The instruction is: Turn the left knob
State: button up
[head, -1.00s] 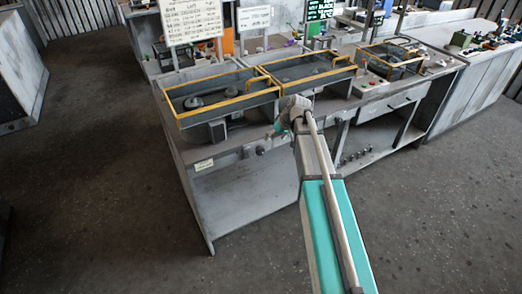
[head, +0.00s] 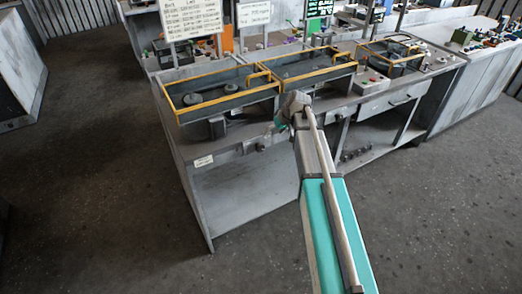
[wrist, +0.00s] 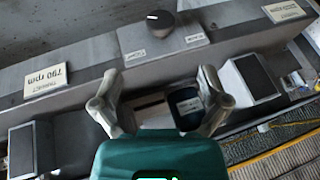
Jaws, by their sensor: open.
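The left knob (wrist: 158,22) is dark and round with a white mark, on a grey plate on the bench's front face. It also shows small in the head view (head: 260,147), left of my arm's end. In the wrist view my gripper (wrist: 160,75) has its two grey fingers spread, with nothing between them. The knob lies beyond the fingertips, apart from them in the picture. In the head view my own arm hides most of the gripper, and its teal body shows only in part (head: 282,122).
An upside-down "790 rpm" label (wrist: 46,79) is left of the knob in the wrist view; another label (wrist: 284,11) is right. Yellow-railed trays (head: 222,97) stand on the bench top. A control box (head: 370,83) is to the right. Floor (head: 110,190) in front is clear.

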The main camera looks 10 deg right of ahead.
aim_at(262, 147)
jog(key=shift+b+x, duration=5.15)
jog(key=shift+x, duration=0.95)
jog(key=c, duration=1.1)
jog(key=shift+c, duration=0.2)
jog(key=shift+d+y, duration=0.1)
jog(key=shift+y, duration=0.2)
